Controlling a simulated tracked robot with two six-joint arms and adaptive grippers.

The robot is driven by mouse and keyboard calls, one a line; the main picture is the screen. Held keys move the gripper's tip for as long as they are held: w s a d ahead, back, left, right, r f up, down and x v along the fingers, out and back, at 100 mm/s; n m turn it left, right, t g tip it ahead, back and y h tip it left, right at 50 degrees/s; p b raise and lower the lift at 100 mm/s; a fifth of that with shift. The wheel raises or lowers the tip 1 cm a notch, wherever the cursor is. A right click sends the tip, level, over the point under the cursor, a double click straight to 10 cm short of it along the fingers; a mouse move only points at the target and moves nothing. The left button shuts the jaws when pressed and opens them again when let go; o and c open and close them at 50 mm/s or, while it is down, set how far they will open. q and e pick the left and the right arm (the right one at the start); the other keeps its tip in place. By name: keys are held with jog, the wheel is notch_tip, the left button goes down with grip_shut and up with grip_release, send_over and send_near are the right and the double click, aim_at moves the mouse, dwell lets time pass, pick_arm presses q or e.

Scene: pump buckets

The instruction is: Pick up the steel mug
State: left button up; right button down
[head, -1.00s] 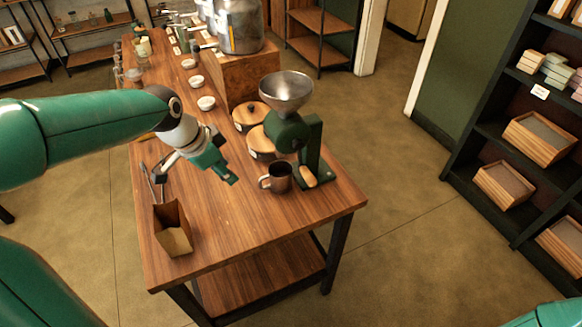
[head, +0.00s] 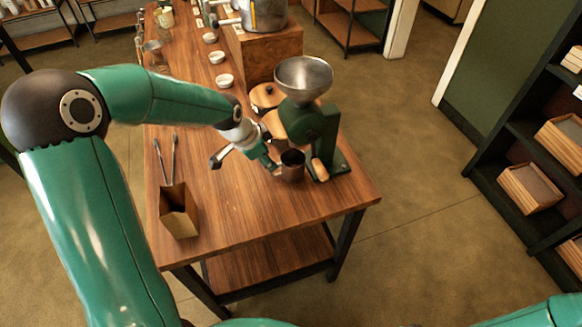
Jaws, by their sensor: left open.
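The steel mug (head: 292,167) stands upright on the wooden table, at the left foot of the green grinder. It looks dark inside, and its handle on the left side is largely hidden by my gripper. My left gripper (head: 262,158) is open, just left of the mug, with its green finger close to the handle side. I cannot tell whether it touches the mug. My right gripper is out of view.
The green grinder (head: 315,128) with its steel hopper stands right behind the mug. Round wooden lids (head: 267,96) sit behind the gripper. A brown open box (head: 178,211) with tongs beside it is at the left. The table's front (head: 270,225) is clear.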

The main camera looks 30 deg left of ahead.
aim_at(287, 168)
pick_arm(q)
jog(key=shift+s+p+x, duration=0.2)
jog(key=shift+p+x, duration=0.05)
jog(key=shift+x, duration=1.15)
jog(key=shift+s+p+x, duration=0.15)
jog(key=shift+p+x, duration=0.05)
jog(key=shift+x, duration=1.25)
jog(key=shift+s+f, duration=0.1)
jog(key=shift+f, duration=0.05)
grip_shut()
